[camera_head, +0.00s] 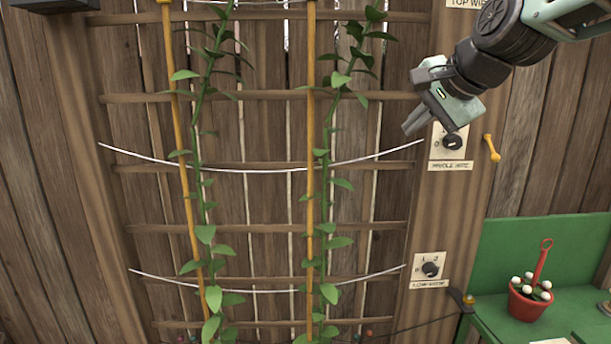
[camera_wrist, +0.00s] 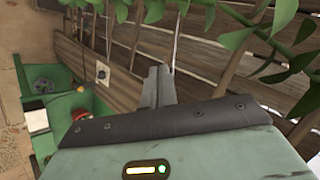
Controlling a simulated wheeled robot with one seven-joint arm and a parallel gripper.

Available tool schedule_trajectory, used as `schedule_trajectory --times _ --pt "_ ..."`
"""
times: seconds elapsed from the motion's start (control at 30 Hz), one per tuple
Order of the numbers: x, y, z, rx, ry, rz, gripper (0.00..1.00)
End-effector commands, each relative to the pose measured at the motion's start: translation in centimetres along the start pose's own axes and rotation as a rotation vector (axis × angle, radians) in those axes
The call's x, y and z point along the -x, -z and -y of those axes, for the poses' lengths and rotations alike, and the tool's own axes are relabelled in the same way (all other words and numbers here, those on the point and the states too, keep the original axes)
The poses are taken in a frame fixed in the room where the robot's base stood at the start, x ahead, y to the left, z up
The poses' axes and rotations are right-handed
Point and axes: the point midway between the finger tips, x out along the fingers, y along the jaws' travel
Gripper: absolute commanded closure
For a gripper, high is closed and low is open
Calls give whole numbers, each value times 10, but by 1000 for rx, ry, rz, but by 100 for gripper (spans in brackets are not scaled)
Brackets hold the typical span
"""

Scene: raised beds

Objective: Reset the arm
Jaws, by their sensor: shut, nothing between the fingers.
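My gripper (camera_head: 414,127) is at the upper right in the head view, in front of the wooden post and just left of the middle dial (camera_head: 452,142). Its fingers point down and left and are shut with nothing between them. In the wrist view the closed fingers (camera_wrist: 157,88) point away toward the slatted fence. The gripper partly covers the middle dial's plate. I cannot tell whether it touches the plate.
Two green vines climb yellow stakes (camera_head: 312,120) on a wooden trellis with white wires (camera_head: 240,171). A lower dial (camera_head: 430,269) sits on the post. A green bench (camera_head: 495,308) at the lower right holds a red pot (camera_head: 528,303). In the wrist view, leaves (camera_wrist: 290,65) hang close at right.

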Motion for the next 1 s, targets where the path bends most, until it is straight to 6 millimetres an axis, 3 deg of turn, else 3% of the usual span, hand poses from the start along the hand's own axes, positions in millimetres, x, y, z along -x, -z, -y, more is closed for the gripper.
schedule_trajectory --times 0.03,0.1,0.3,0.4,0.5,0.6,0.7,0.83,1.0 --pt "-12 -33 -22 96 -45 55 100" --pt "-21 -74 -52 240 -104 129 100" --pt "-26 -180 -152 679 -245 368 100" --pt "-17 -223 -209 909 -300 499 100" --pt "-3 -253 -263 1119 -343 627 100" --pt "11 -271 -306 1288 -370 731 100" --pt "22 -279 -333 1397 -385 802 100" --pt "28 -282 -348 1460 -391 842 100" --pt "28 -282 -348 1464 -391 845 100"
